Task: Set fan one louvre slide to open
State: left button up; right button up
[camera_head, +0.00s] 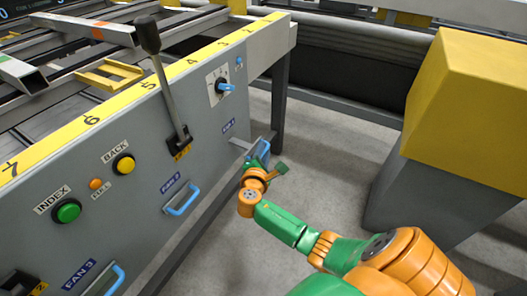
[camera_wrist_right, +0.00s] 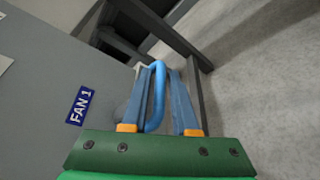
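The fan one louvre slide has a blue loop handle (camera_head: 263,149) below the FAN 1 label (camera_head: 228,126) on the grey panel. A short grey plate (camera_head: 240,144) shows between the panel and this handle, so the slide seems to stand out from the panel. My right gripper (camera_head: 262,163) is at the handle. In the right wrist view, the blue handle (camera_wrist_right: 158,90) stands between the two fingers of my right gripper (camera_wrist_right: 161,75). The fingers are apart, with a gap on the right side of the handle; contact on the left is unclear. My left gripper is not in view.
The FAN 2 handle (camera_head: 182,200) and FAN 3 handle (camera_head: 104,281) are further left on the panel. A black-knobbed lever (camera_head: 162,80) and a rotary switch (camera_head: 221,87) sit above. A yellow-topped grey block (camera_head: 465,110) stands right, with bare floor between.

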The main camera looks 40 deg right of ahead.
jog(key=shift+s+a+r, duration=0.15)
jog(key=shift+a, duration=0.1)
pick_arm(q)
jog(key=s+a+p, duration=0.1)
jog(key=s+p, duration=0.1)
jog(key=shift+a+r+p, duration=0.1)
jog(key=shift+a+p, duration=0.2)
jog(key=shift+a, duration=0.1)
pick_arm(e)
jog(key=v, duration=0.6)
jog(key=shift+s+a, duration=0.2)
